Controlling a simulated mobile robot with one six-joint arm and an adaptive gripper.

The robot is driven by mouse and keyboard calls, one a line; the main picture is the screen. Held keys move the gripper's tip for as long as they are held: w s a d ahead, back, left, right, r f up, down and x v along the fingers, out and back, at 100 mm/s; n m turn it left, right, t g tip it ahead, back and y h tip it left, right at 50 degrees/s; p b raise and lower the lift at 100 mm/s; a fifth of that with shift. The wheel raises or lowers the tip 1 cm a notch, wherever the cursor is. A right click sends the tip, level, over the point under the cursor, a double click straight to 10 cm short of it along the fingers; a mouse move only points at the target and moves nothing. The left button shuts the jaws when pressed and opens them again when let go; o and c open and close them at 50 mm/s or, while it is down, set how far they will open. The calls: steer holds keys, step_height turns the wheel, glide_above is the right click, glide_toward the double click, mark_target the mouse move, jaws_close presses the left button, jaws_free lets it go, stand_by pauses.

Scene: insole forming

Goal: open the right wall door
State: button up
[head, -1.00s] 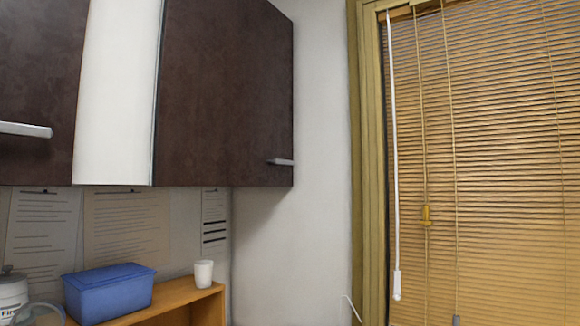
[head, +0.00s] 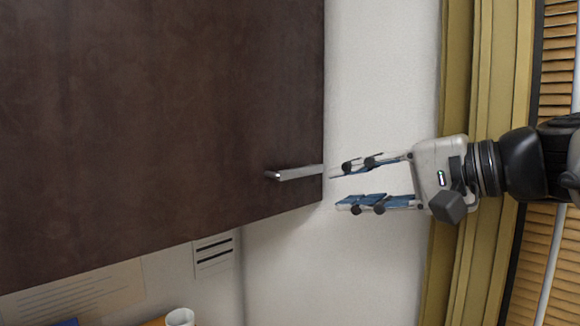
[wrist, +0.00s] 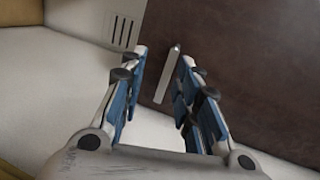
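The right wall door (head: 160,110) is a dark brown cabinet panel that fills the left of the head view. It looks closed. Its silver bar handle (head: 295,173) sits near the lower right corner. My gripper (head: 335,188) reaches in from the right, with its two blue-padded fingers spread and pointing left at the handle. The fingertips are close to the handle's right end. In the wrist view the door (wrist: 250,60) is at upper right, and the handle (wrist: 168,75) shows between and beyond the open fingers (wrist: 160,75). I see no contact.
A white wall (head: 375,100) lies right of the cabinet, then a yellow-green window frame (head: 480,120) and wooden blinds (head: 556,70) behind my arm. Below the cabinet are a posted paper (head: 214,253) and a white cup (head: 180,317).

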steer(key=d+r+m+t, duration=0.1)
steer(key=d+r, duration=0.2)
steer(key=d, duration=0.2)
steer(key=p, duration=0.1)
glide_toward(299, 173)
steer(key=shift+m+t+h, duration=0.3)
steer(key=x, duration=0.9)
steer(key=shift+s+a, duration=0.2)
steer(key=shift+s, duration=0.05)
steer(key=shift+c, duration=0.4)
jaws_close()
